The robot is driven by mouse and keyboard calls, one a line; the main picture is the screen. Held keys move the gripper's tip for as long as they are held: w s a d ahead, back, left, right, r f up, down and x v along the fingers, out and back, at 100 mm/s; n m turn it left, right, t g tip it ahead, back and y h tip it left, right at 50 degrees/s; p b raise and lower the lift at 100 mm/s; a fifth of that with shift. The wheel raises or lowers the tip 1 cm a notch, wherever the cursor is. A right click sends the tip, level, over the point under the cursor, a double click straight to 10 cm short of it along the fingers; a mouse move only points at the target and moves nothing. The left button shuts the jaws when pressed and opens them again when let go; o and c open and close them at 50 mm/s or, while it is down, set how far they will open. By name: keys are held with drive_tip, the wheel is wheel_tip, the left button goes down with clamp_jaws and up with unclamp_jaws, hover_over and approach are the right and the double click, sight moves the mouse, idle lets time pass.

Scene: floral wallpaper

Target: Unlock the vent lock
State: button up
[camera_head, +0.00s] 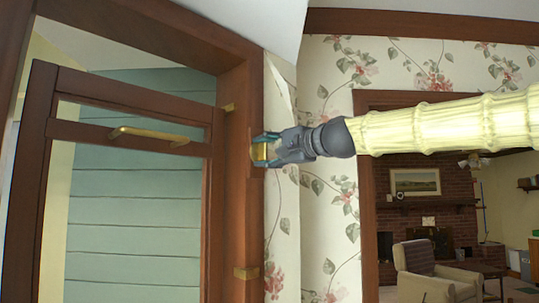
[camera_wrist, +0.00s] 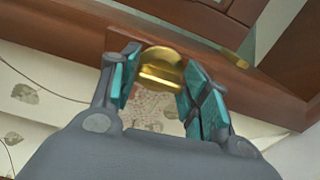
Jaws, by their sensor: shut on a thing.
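The vent lock (camera_head: 259,153) is a small brass piece on the brown wooden frame, left of centre in the head view. In the wrist view the brass lock (camera_wrist: 161,66) shows as a rounded knob with a flat lip between my fingers. My gripper (camera_head: 266,149) reaches in from the right, and its teal-padded fingers are around the lock. In the wrist view my gripper (camera_wrist: 158,88) has a finger on each side of the brass and is shut on it. Part of the lock is hidden behind the fingers in the head view.
A wooden-framed panel (camera_head: 94,86) with a brass handle (camera_head: 150,134) stands at the left. Brass fittings (camera_head: 245,272) sit lower on the frame. Floral wallpaper (camera_head: 325,225) lies right of it. A doorway opens onto a room with an armchair (camera_head: 430,270).

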drive_tip(key=shift+r, duration=0.2)
drive_tip(key=o, duration=1)
drive_tip(key=shift+f, duration=0.1)
drive_tip(key=v, duration=1.2)
drive_tip(key=shift+d, duration=0.1)
